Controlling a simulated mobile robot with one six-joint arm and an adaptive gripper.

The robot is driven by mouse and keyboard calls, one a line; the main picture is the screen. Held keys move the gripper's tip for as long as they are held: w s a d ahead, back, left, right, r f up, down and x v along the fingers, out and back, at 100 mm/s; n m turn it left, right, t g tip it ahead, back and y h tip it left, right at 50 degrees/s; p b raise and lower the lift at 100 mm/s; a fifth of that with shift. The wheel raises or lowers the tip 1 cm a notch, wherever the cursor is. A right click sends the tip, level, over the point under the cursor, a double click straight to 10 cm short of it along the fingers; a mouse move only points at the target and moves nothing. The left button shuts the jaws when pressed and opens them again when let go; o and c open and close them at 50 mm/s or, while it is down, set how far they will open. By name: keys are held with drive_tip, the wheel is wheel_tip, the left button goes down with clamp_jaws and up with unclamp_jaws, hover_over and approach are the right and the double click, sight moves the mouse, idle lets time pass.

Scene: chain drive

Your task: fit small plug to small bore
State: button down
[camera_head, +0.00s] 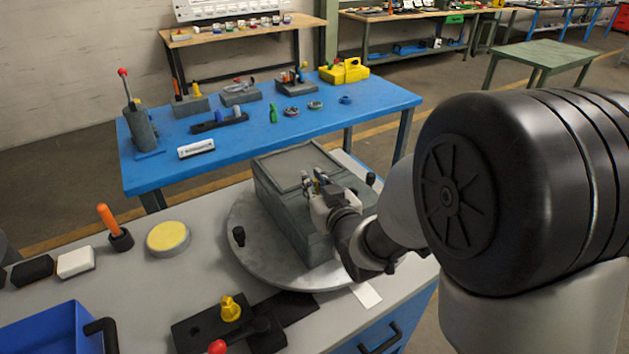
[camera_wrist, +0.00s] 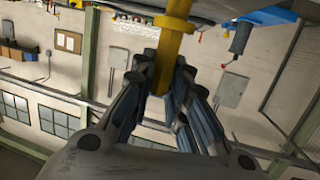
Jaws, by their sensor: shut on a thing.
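My gripper (camera_head: 316,183) is at the right side of a grey box-shaped housing (camera_head: 290,220), near its top edge. In the wrist view its fingers (camera_wrist: 170,78) are closed on a slim yellow plug (camera_wrist: 174,38), which runs up out of the picture with a wider collar partway along. In the head view the held plug is mostly hidden by my gripper. Another yellow plug (camera_head: 231,308) stands upright on a dark fixture (camera_head: 200,333) at the front. I cannot make out the small bore in either view, nor whether the held plug touches the housing.
The housing sits on a round grey turntable (camera_head: 249,262) with black knobs. An orange-handled tool (camera_head: 108,222), a yellow round pad (camera_head: 168,238) and a blue bin (camera_head: 50,332) are to the left. A blue table (camera_head: 245,150) with several parts stands behind.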

drive_tip(key=shift+f, duration=0.85)
drive_tip(key=c, duration=1.5)
unclamp_jaws()
wheel_tip(320, 180, up, 10)
